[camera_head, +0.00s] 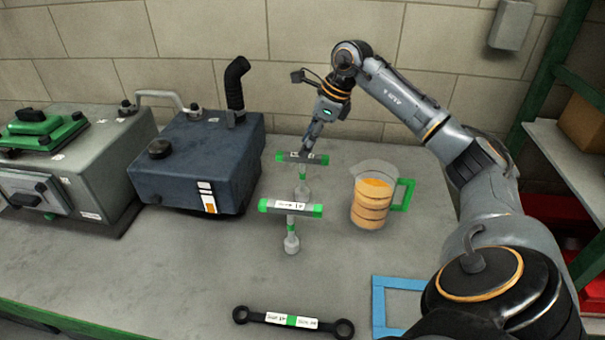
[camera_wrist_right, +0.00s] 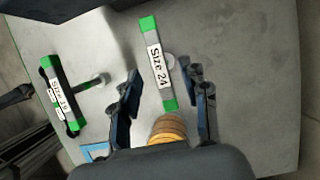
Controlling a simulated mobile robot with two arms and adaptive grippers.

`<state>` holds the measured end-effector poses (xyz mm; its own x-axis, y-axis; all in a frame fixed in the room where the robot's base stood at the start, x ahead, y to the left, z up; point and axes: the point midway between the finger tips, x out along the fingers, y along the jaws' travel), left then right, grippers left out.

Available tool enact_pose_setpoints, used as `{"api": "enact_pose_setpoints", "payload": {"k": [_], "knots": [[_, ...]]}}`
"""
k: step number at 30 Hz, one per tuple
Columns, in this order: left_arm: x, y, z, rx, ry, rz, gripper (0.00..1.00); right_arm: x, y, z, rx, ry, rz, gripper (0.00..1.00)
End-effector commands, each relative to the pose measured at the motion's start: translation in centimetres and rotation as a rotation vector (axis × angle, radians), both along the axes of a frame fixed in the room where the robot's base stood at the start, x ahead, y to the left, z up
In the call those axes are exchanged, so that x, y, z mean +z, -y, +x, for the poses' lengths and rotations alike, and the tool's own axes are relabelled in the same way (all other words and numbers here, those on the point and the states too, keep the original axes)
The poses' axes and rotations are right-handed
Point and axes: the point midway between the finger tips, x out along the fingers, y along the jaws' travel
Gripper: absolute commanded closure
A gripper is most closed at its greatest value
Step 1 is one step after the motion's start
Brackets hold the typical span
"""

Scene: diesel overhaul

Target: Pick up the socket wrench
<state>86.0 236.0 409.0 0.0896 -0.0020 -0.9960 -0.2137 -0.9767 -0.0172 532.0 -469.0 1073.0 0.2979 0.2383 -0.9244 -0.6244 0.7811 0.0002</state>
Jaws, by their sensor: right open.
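Two T-handled socket wrenches with green ends stand upright on the grey bench. The rear socket wrench (camera_head: 287,157) is labelled Size 24 in the right wrist view (camera_wrist_right: 158,65). The front socket wrench (camera_head: 290,208) shows at the left of the wrist view (camera_wrist_right: 60,95), apparently labelled Size 19. My right gripper (camera_head: 308,147) is open at the rear wrench, pointing down at its handle. In the wrist view its fingers (camera_wrist_right: 163,85) lie on either side of the Size 24 bar; contact cannot be told. My left gripper is out of view.
A jug of orange liquid (camera_head: 372,200) with a green handle stands right of the wrenches. A dark blue tank (camera_head: 200,165) with a black pipe stands left. A ring spanner (camera_head: 291,320) and a blue frame (camera_head: 379,305) lie in front. A wall is behind.

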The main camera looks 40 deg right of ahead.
Motion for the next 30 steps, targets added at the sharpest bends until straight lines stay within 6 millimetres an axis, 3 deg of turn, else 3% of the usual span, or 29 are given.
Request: {"api": "enact_pose_setpoints", "payload": {"k": [12, 21, 28, 30], "knots": [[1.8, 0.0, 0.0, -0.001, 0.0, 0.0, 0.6, -4.6, -0.9, 0.8, 0.0, -0.001, 0.003, 0.55], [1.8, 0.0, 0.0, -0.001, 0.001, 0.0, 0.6, -5.3, -1.0, 1.1, 0.0, 0.001, 0.001, 0.55], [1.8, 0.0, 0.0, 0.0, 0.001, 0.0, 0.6, -5.3, -1.0, 1.0, 0.0, 0.001, 0.001, 1.0], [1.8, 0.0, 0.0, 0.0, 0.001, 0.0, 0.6, -5.3, -1.0, 1.0, 0.0, 0.001, 0.001, 1.0]]}}
